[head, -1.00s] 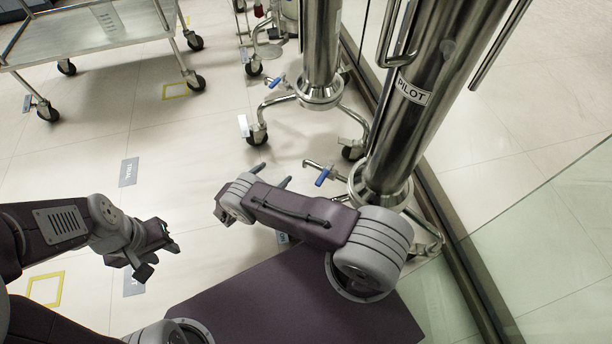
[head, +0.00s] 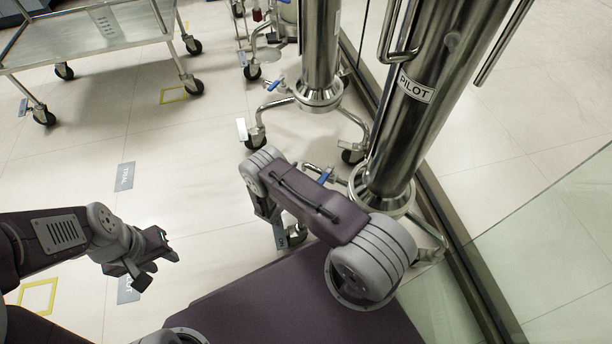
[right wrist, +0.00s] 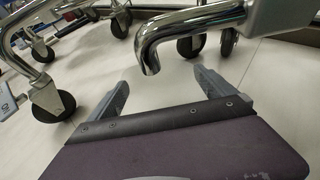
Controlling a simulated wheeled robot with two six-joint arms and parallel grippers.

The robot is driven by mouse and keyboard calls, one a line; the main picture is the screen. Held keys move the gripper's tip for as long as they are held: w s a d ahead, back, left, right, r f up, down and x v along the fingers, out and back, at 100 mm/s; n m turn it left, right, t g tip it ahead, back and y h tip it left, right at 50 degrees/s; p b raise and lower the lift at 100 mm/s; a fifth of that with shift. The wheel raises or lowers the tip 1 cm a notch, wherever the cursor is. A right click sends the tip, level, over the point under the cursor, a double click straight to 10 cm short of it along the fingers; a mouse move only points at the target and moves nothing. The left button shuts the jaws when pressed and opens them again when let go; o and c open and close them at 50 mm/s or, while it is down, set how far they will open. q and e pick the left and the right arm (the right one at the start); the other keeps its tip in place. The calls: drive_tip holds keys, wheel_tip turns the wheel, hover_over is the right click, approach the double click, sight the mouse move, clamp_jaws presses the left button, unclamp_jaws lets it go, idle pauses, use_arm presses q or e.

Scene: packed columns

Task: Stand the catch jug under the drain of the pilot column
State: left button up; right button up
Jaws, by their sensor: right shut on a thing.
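The pilot column (head: 425,110) is a tall steel tube with a PILOT label. Its drain (head: 308,166) is a short pipe with a blue valve handle (head: 326,175). In the right wrist view the bent drain pipe (right wrist: 185,28) opens downward just beyond my right gripper (right wrist: 165,90). My left gripper (head: 158,268) is open and empty over the floor at left. I cannot see the catch jug.
A second steel column (head: 320,50) on casters stands behind the pilot column. A steel cart (head: 95,45) is at the upper left. A glass panel (head: 550,235) and its dark floor rail bound the right side.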

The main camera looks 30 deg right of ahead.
drive_tip(key=shift+r, duration=0.1)
drive_tip(key=shift+f, duration=0.2)
drive_tip(key=o, duration=1.6)
drive_tip(key=shift+c, duration=0.2)
drive_tip(key=shift+r, duration=0.15)
drive_tip(key=p+v, duration=0.6)
drive_tip(key=v, duration=0.6)
